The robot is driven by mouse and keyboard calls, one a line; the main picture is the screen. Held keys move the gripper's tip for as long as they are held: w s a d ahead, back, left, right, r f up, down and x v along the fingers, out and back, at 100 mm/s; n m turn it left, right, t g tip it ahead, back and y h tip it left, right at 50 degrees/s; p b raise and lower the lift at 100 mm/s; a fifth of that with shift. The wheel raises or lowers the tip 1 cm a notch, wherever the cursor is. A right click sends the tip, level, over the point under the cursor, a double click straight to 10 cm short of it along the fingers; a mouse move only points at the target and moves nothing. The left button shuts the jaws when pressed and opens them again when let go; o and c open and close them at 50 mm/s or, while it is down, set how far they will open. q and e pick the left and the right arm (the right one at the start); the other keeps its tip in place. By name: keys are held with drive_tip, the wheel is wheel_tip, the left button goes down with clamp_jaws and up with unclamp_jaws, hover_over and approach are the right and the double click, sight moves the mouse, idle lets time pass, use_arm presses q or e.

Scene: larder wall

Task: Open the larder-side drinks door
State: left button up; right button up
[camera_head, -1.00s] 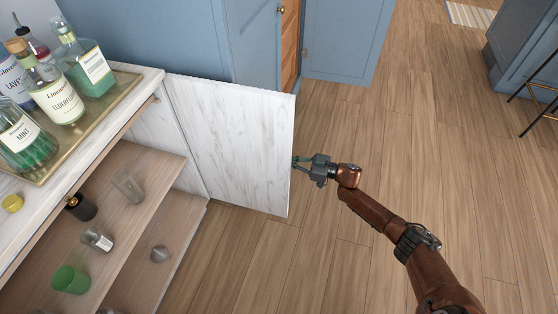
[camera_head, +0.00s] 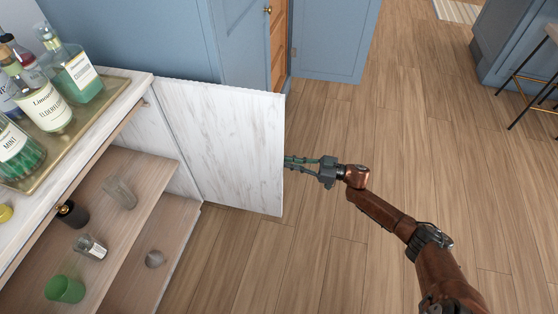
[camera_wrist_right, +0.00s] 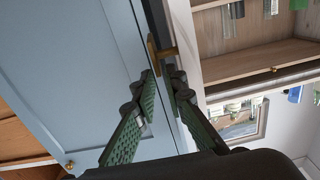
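The drinks door (camera_head: 235,150) is a white, marbled panel standing swung out from the cabinet in the head view. My right gripper (camera_head: 286,162) is at its free edge, coming from the right. Its two fingers look apart, with the tips at or very near the edge. In the right wrist view the green-padded fingers (camera_wrist_right: 163,80) are apart and point at the door, seen nearly edge-on. A brass handle (camera_wrist_right: 158,52) is just beyond the tips. I see no firm hold on it. My left gripper is not in view.
The open cabinet shows wooden shelves (camera_head: 150,167) with glasses and a green cup (camera_head: 65,289). A brass tray (camera_head: 101,106) with several bottles stands on top. Blue cabinetry (camera_head: 330,40) stands behind the door. A stool (camera_head: 535,75) is at far right. Wooden floor on the right is clear.

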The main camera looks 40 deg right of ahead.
drive_tip(key=v, duration=0.6)
idle(0.4)
drive_tip(key=shift+d, duration=0.1)
